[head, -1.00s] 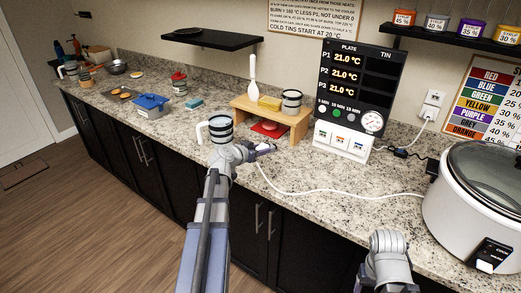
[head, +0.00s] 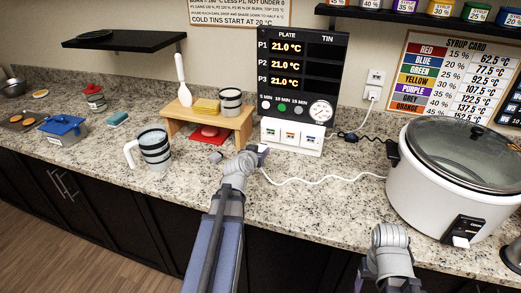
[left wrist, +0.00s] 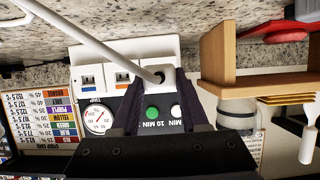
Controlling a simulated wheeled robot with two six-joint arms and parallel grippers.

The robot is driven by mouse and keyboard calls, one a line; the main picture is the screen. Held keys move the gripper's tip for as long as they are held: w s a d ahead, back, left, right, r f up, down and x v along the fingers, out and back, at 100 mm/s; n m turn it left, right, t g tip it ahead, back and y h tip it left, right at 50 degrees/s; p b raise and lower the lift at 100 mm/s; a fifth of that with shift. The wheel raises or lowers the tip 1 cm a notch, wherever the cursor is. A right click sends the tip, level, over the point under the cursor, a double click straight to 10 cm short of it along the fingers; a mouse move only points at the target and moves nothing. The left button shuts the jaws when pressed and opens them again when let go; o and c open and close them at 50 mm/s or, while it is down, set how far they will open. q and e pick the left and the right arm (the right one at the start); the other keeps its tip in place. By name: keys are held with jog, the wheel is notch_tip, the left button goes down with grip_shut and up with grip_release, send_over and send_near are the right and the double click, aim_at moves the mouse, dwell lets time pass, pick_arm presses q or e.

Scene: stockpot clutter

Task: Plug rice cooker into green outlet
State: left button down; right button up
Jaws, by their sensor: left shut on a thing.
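The white rice cooker (head: 455,170) stands at the right of the counter, and its white cord (head: 320,181) runs left to my left gripper (head: 262,150). My left gripper is shut on the white plug (left wrist: 161,78), which shows between the dark fingers in the left wrist view. The plug is in front of the outlet strip (head: 292,146) under the plate panel. The green outlet (head: 273,132) is left of the orange and blue ones in the head view; the plug covers it in the left wrist view. I cannot tell whether the plug touches it. Only my right arm's wrist shows.
A wooden stand (head: 208,122) with a red item beneath is just left of the outlet strip. A striped mug (head: 154,150) stands farther left. A black adapter and cable (head: 350,137) lie between strip and cooker. The front counter between mug and cooker is mostly clear.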

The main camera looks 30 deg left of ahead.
pick_arm(q)
jog(key=shift+w+d, duration=0.2)
jog(key=shift+w, duration=0.15)
jog(key=shift+w+a, duration=0.2)
jog(key=shift+w, duration=0.7)
jog(key=shift+w+a, duration=0.25)
jog(key=shift+w, duration=0.6)
jog(key=shift+w+a, duration=0.2)
jog(key=shift+w, duration=0.7)
jog(key=shift+w+a, duration=0.25)
jog(key=shift+w, duration=0.8)
jog(key=shift+c, duration=1.7)
grip_release()
jog(key=shift+s+r, duration=0.1)
jog(key=shift+s, duration=0.05)
